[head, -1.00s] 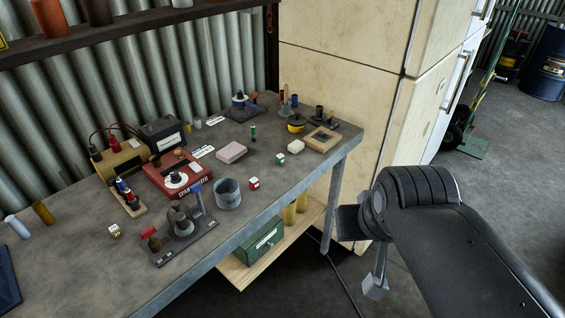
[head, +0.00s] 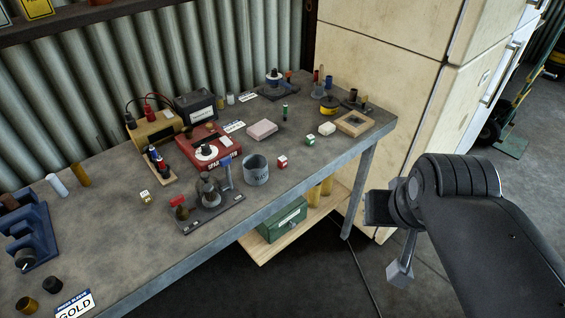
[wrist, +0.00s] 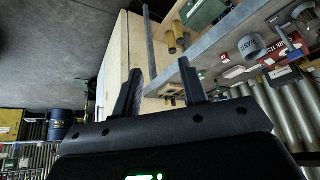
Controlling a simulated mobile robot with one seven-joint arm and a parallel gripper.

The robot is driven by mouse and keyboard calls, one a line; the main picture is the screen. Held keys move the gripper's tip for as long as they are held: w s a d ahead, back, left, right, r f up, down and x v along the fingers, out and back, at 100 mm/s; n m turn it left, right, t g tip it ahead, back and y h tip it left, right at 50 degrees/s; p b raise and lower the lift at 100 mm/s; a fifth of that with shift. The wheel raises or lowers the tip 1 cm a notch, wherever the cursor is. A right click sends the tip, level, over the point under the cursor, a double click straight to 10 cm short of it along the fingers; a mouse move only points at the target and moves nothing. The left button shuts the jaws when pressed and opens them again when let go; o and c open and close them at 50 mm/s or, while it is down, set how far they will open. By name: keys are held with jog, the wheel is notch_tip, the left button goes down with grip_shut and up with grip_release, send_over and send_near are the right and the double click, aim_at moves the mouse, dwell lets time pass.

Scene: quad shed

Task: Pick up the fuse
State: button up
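Several small cylinders stand or lie on the workbench (head: 110,235), and I cannot tell for sure which is the fuse. A slim green and dark cylinder (head: 285,112) stands upright near the pink block. A pale cylinder (head: 56,185) and a tan cylinder (head: 80,176) lie towards the left of the bench. In the wrist view my gripper (wrist: 161,76) has its two fingers spread apart with nothing between them. It is off the bench's right side, away from these cylinders. My arm shows at the right of the head view.
A grey cup (head: 256,172), a red box (head: 205,150), a tool stand (head: 208,195) and small dice crowd the bench. A blue rack (head: 28,235) and a GOLD sign (head: 75,303) are at left. A cream cabinet (head: 375,75) stands behind. A green box (head: 283,220) sits on the lower shelf.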

jog(key=shift+o, duration=0.9)
jog(key=n+g, duration=0.6)
jog(key=n, duration=0.3)
send_over(282, 158)
notch_tip(282, 158, down, 8)
notch_tip(282, 158, down, 11)
jog(key=shift+r, duration=0.1)
